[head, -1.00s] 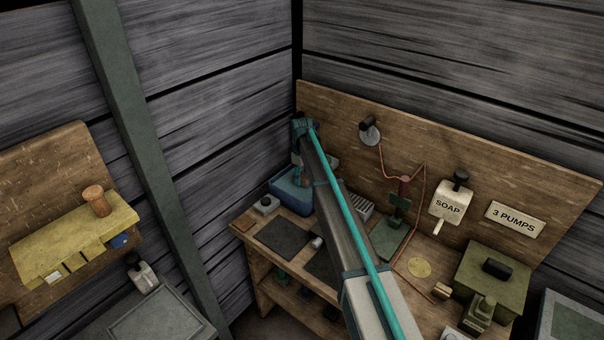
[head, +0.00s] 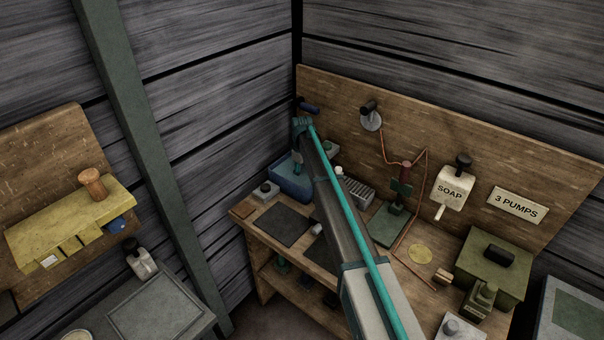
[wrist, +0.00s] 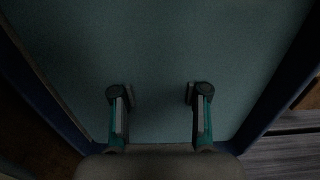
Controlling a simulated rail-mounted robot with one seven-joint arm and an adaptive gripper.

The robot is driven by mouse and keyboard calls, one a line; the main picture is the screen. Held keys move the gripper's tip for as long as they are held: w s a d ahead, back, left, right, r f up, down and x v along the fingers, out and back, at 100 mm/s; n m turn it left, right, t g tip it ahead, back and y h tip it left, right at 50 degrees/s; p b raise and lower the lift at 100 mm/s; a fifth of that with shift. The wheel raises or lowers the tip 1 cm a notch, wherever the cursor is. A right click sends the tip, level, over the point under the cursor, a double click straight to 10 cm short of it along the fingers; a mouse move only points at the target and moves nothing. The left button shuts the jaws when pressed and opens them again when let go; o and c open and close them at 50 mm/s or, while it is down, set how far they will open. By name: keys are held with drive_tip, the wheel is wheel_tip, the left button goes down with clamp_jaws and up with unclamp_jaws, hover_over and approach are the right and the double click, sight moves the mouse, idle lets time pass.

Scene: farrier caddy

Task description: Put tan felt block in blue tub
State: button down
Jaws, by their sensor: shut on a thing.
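The blue tub (head: 291,187) stands at the back left corner of the bench. My gripper (head: 297,168) is over it, pointing down at its opening. In the wrist view the tub's blue rim (wrist: 278,108) frames a teal-grey inside. There my gripper (wrist: 160,95) has its two fingers apart, with the teal-grey surface showing between the tips. My gripper is shut on the tan felt block, but I cannot clearly make the block out. A dim tan-grey shape at the bottom of the wrist view may be block or gripper body.
A grey box with a knob (head: 266,190) stands left of the tub. Dark mats (head: 281,225) lie in front. A ribbed grey block (head: 358,191) and a green stand (head: 388,224) are to the right. The backboard (head: 450,150) rises behind.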

sight(302, 173)
drive_tip(key=shift+f, duration=0.55)
drive_tip(key=c, duration=0.5)
unclamp_jaws()
drive_tip(key=shift+r, duration=0.1)
wheel_tip(302, 173, up, 12)
idle(0.5)
